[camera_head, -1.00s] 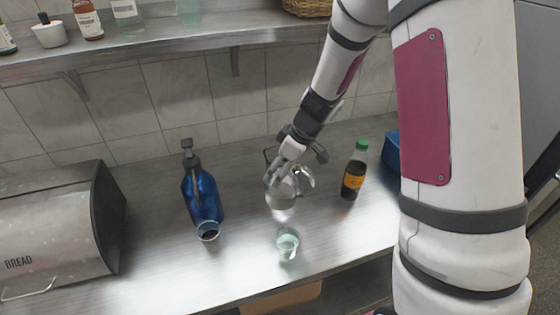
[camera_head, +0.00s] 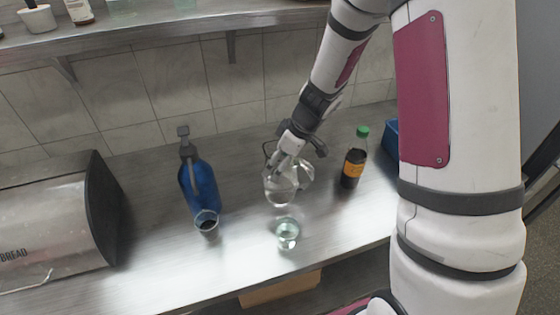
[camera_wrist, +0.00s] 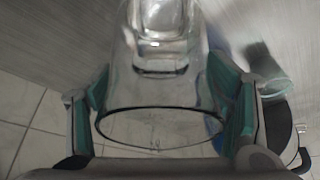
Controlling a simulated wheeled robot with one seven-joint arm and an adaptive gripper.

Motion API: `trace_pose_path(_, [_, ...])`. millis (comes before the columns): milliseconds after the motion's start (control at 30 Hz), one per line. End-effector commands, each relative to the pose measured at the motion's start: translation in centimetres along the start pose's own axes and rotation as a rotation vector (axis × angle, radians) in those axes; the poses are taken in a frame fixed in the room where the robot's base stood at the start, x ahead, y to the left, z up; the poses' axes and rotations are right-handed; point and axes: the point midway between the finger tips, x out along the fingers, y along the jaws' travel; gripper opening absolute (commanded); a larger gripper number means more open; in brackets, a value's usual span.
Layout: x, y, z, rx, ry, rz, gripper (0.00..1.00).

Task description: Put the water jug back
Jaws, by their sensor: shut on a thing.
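The water jug (camera_head: 281,189) is clear glass and stands out between the blue bottle and the dark bottle in the head view. My gripper (camera_head: 279,165) is shut on it near the top. In the wrist view my gripper (camera_wrist: 172,112) has its green-padded fingers on either side of the clear jug (camera_wrist: 160,90), whose round rim faces the camera. A clear glass (camera_head: 287,233) stands on the counter just in front of the jug. I cannot tell whether the jug's base touches the counter.
A blue pump bottle (camera_head: 200,185) and a small cup with dark contents (camera_head: 207,223) stand to the left. A dark bottle with a green cap (camera_head: 354,163) stands close on the right. A bread box (camera_head: 45,220) fills the far left. A shelf (camera_head: 130,43) runs above.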

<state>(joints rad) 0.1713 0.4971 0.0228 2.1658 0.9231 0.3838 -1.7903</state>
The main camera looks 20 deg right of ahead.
Motion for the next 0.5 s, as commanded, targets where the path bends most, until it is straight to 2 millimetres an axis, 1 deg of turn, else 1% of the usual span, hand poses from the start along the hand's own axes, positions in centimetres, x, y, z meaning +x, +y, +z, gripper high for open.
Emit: trace_pose_path(500, [0.66,0.13,0.21,0.000,0.002,0.002,0.11])
